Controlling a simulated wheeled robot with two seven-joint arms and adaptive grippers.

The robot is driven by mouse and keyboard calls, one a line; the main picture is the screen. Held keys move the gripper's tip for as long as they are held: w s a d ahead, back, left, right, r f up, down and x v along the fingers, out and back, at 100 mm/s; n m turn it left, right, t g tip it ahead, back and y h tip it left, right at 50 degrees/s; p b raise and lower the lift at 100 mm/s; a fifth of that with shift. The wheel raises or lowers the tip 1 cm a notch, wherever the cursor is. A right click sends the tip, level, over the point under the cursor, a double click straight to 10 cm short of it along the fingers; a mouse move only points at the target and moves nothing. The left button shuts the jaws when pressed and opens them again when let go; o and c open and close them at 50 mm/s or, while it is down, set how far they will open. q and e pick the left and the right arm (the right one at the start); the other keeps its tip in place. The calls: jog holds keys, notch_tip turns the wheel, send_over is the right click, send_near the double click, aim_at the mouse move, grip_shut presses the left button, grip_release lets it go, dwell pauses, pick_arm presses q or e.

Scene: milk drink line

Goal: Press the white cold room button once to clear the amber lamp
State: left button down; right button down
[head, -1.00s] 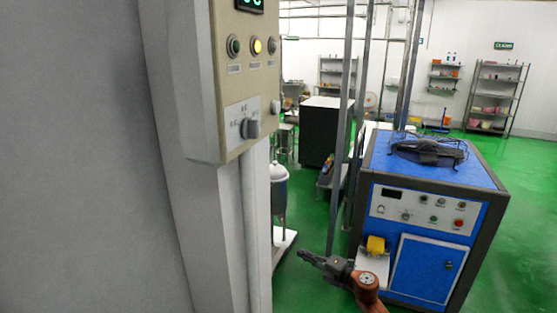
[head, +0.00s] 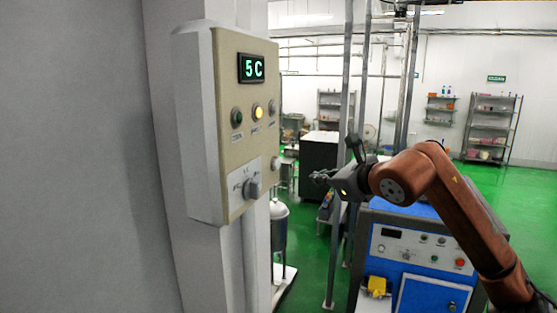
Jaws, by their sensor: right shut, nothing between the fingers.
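My left gripper is out of view.
A blue machine (head: 420,270) with a yellow part stands below my right arm. Metal poles (head: 345,110) rise behind my right gripper. A steel tank (head: 279,230) stands below the panel. Shelves line the far wall; the green floor at right is clear.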

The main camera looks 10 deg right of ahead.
aim_at(277, 164)
jog(key=shift+s+d+r+t+h, duration=0.2)
jog(key=shift+d+r, duration=0.1)
jog(key=shift+r, duration=0.25)
jog(key=shift+s+d+r+t+h, duration=0.1)
jog(key=shift+s+d+r+h, duration=0.15)
jog(key=shift+r, duration=0.25)
jog(key=w+a+p, duration=0.3)
jog(key=w+a, duration=0.2)
jog(key=a, duration=0.2)
jog(key=shift+a, duration=0.2)
dwell(1.0)
jog(key=shift+w+a, duration=0.25)
jog(key=shift+a, duration=0.1)
